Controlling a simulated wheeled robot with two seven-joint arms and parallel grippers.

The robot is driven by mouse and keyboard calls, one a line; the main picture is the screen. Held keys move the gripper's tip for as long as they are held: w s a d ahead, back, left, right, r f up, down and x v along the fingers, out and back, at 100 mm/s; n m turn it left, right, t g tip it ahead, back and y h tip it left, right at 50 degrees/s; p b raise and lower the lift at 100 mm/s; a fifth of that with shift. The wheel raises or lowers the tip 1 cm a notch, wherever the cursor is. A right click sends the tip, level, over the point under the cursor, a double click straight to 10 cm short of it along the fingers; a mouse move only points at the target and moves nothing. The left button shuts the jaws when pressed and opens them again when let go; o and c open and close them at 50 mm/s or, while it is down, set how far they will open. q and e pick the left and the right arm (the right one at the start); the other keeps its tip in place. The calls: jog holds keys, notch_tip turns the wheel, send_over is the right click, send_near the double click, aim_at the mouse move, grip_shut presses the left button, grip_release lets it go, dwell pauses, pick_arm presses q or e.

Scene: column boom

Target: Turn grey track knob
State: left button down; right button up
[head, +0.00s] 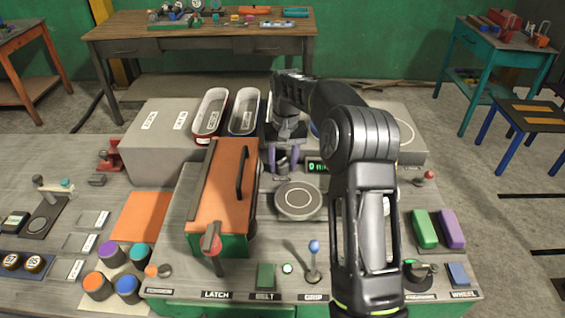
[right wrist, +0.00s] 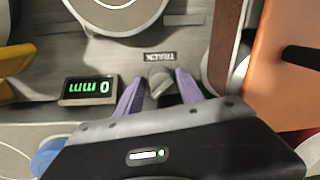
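The grey track knob (right wrist: 159,82) shows in the right wrist view beside an upside-down TRACK label. My right gripper (right wrist: 159,92) has two purple fingers, one on each side of the knob, with a gap visible between each finger and the knob. In the head view the right gripper (head: 284,168) is pointed down behind the round grey disc, and hides the knob there. The display (right wrist: 89,90) next to the knob reads 0 mm. My left gripper is in neither view.
An orange-lidded box (head: 222,190) with a black handle stands close to the left of the gripper. The round disc (head: 298,199) lies in front. Two oval trays (head: 211,112) stand behind left. A lever with a blue ball (head: 314,247) stands near the front edge.

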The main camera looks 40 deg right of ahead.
aim_at(284, 161)
jog(key=shift+r, duration=0.1)
notch_tip(284, 161, up, 8)
jog(key=shift+s+d+f, duration=0.1)
jog(key=shift+d+f, duration=0.05)
jog(key=shift+f, duration=0.1)
dwell(0.7)
